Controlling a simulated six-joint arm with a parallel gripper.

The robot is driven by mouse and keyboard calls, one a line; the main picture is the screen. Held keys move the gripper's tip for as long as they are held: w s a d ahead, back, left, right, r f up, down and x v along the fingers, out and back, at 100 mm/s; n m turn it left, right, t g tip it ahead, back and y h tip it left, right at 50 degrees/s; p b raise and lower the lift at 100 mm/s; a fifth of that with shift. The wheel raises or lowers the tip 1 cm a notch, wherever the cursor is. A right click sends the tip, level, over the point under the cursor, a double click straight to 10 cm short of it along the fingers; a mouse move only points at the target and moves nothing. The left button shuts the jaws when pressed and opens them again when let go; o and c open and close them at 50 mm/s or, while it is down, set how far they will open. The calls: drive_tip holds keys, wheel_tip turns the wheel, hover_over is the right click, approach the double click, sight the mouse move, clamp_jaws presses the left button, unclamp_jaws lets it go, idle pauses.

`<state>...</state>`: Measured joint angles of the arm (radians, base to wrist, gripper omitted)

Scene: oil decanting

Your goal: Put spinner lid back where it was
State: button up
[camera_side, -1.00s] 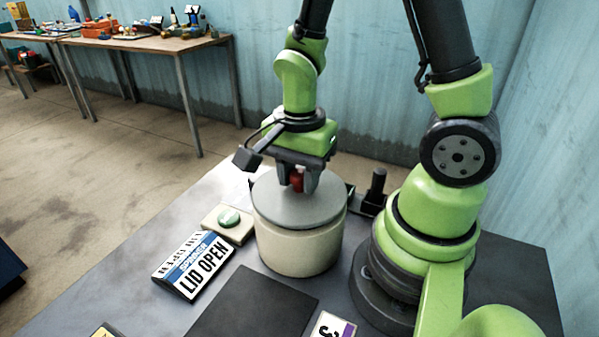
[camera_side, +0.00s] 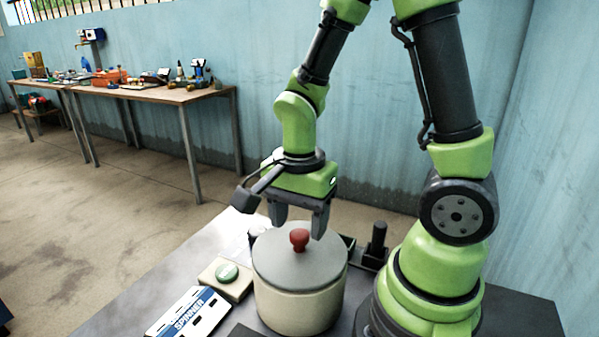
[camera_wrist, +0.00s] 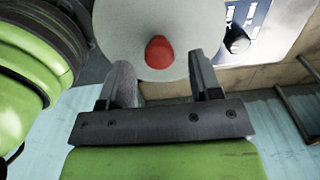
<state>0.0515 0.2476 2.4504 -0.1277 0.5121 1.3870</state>
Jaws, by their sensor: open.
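The spinner lid (camera_side: 277,262) is a grey disc with a red knob (camera_side: 299,239) on top. It lies flat on the cream cylindrical spinner (camera_side: 299,305) and covers its top. In the wrist view the lid (camera_wrist: 115,30) is a pale round shape with the red knob (camera_wrist: 160,52) near its middle. My gripper (camera_side: 298,228) is open and empty, with its fingers spread on either side of the knob and just behind and above it. In the wrist view my gripper (camera_wrist: 165,75) has its fingers apart, with the knob beyond the gap between them.
A green button on a beige box (camera_side: 227,273) stands left of the spinner. A white and blue sign reading "SPINNER" (camera_side: 188,318) is in front of it. A black post (camera_side: 377,240) stands right of the spinner, near my base. A cluttered bench (camera_side: 140,90) is far back.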

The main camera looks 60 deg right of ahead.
sight(299, 232)
drive_tip(key=s+a+r+n+t+y, duration=0.1)
drive_tip(key=s+a+r+n+t, duration=0.1)
drive_tip(key=r+n, duration=0.5)
drive_tip(key=s+a+r+n+t+y, duration=0.1)
drive_tip(key=s+r+n+t, duration=0.2)
drive_tip(key=r+n+t, duration=0.2)
wheel_tip(299, 232, up, 4)
drive_tip(key=shift+s+a+f+n, duration=0.2)
drive_tip(key=shift+a+n, duration=0.15)
drive_tip(key=shift+n, duration=0.65)
